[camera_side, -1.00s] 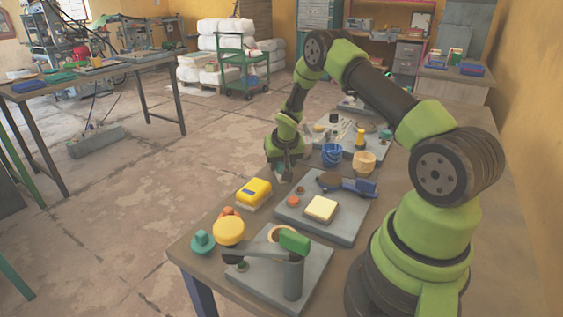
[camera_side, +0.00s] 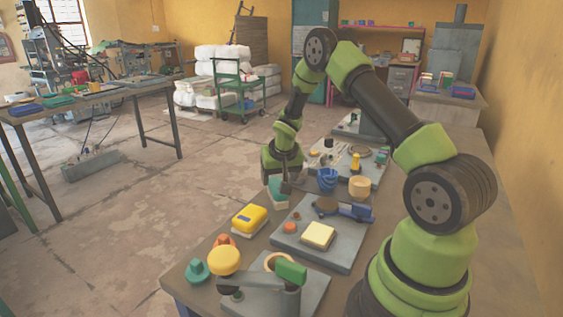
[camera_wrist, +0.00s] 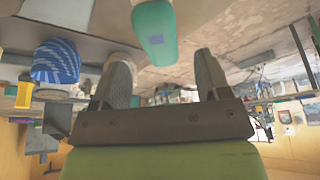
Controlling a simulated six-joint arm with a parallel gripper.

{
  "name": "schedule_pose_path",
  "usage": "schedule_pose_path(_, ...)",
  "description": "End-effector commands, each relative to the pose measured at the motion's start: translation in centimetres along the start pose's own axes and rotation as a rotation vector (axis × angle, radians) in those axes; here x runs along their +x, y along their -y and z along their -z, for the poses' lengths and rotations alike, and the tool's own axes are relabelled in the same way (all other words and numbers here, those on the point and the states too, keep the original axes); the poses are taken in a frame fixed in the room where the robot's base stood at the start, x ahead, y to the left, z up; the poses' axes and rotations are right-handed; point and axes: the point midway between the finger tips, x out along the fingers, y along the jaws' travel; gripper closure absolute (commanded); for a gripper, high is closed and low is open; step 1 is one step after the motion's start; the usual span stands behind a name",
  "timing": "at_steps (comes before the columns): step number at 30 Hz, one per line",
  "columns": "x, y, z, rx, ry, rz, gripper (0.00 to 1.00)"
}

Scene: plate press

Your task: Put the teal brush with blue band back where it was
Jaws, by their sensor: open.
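The teal brush (camera_side: 277,190), with a pale lower part, is at the left edge of the bench, just below my gripper (camera_side: 287,187) in the side view. It also shows in the wrist view (camera_wrist: 153,28), beyond my fingertips and roughly in line with the gap between them. My gripper is open, with the two fingers apart and nothing between them. The brush looks apart from the fingers in the wrist view.
A yellow brush (camera_side: 251,219) lies nearer the camera. A blue cup (camera_side: 327,179) and a beige cup (camera_side: 359,187) stand to the right. A grey plate (camera_side: 342,256) carries a cream block (camera_side: 318,235).

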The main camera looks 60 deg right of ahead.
Motion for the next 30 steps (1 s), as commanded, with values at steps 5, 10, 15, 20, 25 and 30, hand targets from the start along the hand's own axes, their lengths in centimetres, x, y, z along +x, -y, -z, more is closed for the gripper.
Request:
schedule_pose_path(5, -3.8, 0.0, 0.1, 0.000, -0.004, 0.001, 0.31)
schedule_pose_path(10, -5.9, 0.0, 0.1, 0.000, -0.003, 0.001, 0.31)
schedule_pose_path(15, -7.7, 0.4, 0.1, -0.005, -0.008, 0.006, 0.31)
schedule_pose_path(20, -13.4, 2.3, -0.4, -0.032, -0.041, 0.046, 0.31)
schedule_pose_path(25, -22.0, 4.3, -3.9, -0.087, -0.068, 0.141, 0.31)
schedule_pose_path(30, -28.9, 4.9, -9.4, -0.155, -0.076, 0.277, 0.31)
